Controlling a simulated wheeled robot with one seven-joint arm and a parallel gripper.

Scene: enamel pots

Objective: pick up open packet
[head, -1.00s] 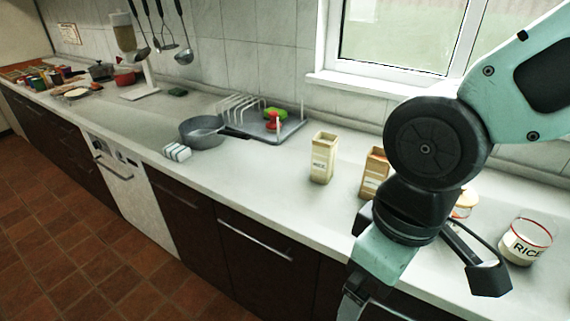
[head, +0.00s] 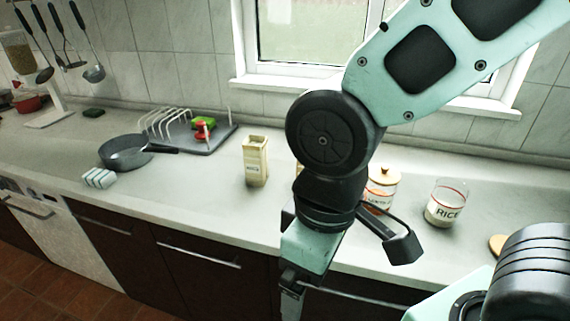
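A tan, upright packet (head: 256,163) stands on the counter in the head view, left of my arm. Its top looks open. A second packet behind my arm is almost wholly hidden; only a thin tan sliver (head: 299,170) shows. My gripper (head: 291,300) hangs below the teal hand in front of the counter edge, lower than and to the right of the tan packet, and apart from it. The fingers are seen edge-on and partly cut off, so their opening is unclear. I see nothing held.
A jar with a wooden lid (head: 383,187) and a glass rice jar (head: 446,205) stand right of my arm. A grey pan (head: 125,152), a white rack (head: 170,122) on a grey tray (head: 215,142) and pale blocks (head: 99,178) are to the left. Counter in front of the tan packet is clear.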

